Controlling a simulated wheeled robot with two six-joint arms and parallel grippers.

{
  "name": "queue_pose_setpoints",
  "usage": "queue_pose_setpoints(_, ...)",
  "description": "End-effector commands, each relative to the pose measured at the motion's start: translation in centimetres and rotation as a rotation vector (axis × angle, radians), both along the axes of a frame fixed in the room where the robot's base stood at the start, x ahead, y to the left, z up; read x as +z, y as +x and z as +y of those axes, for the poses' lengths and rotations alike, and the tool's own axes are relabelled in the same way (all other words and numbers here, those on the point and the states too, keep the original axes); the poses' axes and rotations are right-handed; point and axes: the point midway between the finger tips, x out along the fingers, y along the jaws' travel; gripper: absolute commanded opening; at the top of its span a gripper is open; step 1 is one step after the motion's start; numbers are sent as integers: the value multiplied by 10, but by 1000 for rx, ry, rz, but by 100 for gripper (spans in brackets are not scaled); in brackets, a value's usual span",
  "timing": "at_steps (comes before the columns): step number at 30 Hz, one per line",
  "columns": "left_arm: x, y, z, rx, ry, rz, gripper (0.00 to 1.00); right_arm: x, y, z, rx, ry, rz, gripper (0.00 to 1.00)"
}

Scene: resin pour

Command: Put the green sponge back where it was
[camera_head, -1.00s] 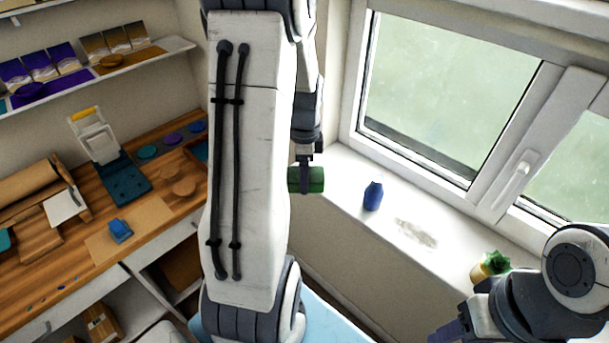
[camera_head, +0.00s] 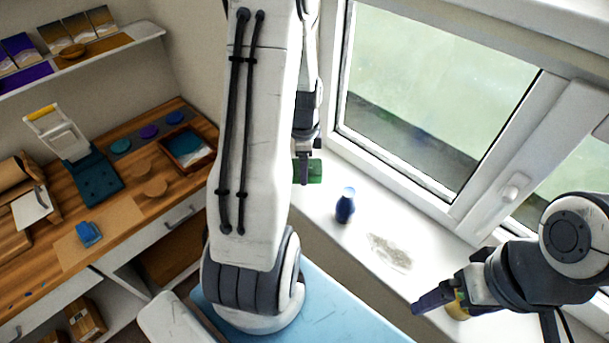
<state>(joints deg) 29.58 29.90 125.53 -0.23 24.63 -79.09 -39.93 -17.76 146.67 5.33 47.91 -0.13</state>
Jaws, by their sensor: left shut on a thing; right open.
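The green sponge (camera_head: 315,171) is a small dark green block. My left gripper (camera_head: 303,172) is shut on it and holds it near the left end of the white windowsill, close to the window frame. My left arm hides part of the scene to the left of the sponge. My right gripper (camera_head: 432,298) is open at the lower right, in front of a yellowish pot (camera_head: 457,307) on the sill. My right arm hides most of that pot.
A blue vase (camera_head: 345,206) stands on the windowsill (camera_head: 348,235). A greyish smudge (camera_head: 390,252) marks the sill right of it. A wooden workbench (camera_head: 150,207) at left holds a blue block (camera_head: 88,234), several coloured discs and a tray (camera_head: 187,147).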

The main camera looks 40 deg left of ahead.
Motion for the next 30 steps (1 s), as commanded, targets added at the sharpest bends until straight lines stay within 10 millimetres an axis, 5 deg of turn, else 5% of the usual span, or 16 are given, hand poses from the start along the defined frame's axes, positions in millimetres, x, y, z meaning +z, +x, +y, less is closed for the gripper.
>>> queue_pose_setpoints(10,-40,-1,1,1,-1,3,26,11,0,0,2,0,0,96)
queue_pose_setpoints(22,-48,-1,2,3,1,-1,26,9,0,0,2,0,0,96)
queue_pose_setpoints(23,-48,-1,2,3,1,-2,74,9,0,0,2,0,0,96)
queue_pose_setpoints(25,-47,-1,2,3,1,-2,100,9,0,0,2,0,0,96)
queue_pose_setpoints(30,-47,-1,2,3,1,-1,100,9,0,0,2,0,0,96)
